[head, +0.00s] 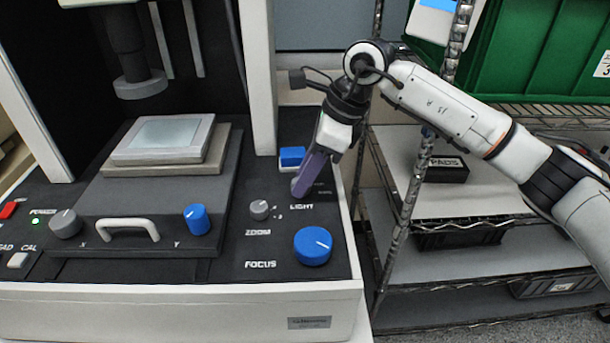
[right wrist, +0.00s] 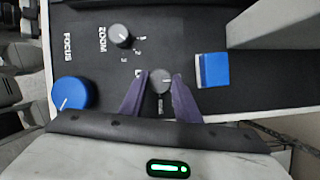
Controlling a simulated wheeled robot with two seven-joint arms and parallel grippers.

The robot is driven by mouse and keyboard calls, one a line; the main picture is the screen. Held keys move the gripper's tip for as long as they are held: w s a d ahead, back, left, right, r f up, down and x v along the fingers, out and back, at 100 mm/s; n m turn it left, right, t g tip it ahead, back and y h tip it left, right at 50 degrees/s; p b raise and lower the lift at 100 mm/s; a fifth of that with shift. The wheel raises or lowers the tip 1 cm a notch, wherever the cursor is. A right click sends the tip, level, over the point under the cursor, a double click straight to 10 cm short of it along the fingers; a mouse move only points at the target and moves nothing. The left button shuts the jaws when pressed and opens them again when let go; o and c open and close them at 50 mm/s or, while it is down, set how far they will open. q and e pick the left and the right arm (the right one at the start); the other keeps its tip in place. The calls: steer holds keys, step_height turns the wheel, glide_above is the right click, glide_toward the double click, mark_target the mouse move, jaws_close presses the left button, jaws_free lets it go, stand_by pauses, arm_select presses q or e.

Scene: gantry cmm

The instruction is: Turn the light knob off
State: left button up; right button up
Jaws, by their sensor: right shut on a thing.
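The light knob is a small grey round knob (right wrist: 161,81) with a pale pointer line, on the machine's black panel. In the right wrist view it sits between the two purple fingers of my right gripper (right wrist: 159,92), which is shut on it. In the head view the purple fingers (head: 309,176) reach down onto the panel just above the "LIGHT" label (head: 301,207) and hide most of the knob. The label beside the knob is partly covered in the wrist view. My left gripper is not in view.
A grey zoom knob (head: 260,210), a large blue focus knob (head: 313,246) and a blue block-like button (head: 292,156) are close around the light knob. A white column (head: 258,80) rises just behind. A wire shelf rack (head: 455,210) stands to the right.

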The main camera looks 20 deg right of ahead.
stand_by(0.3)
steer(key=o, duration=1)
steer(key=shift+o, duration=0.2)
steer(key=v, duration=1)
steer(key=shift+r+b, duration=0.2)
steer(key=shift+b, duration=0.2)
steer(key=shift+s+f, duration=0.1)
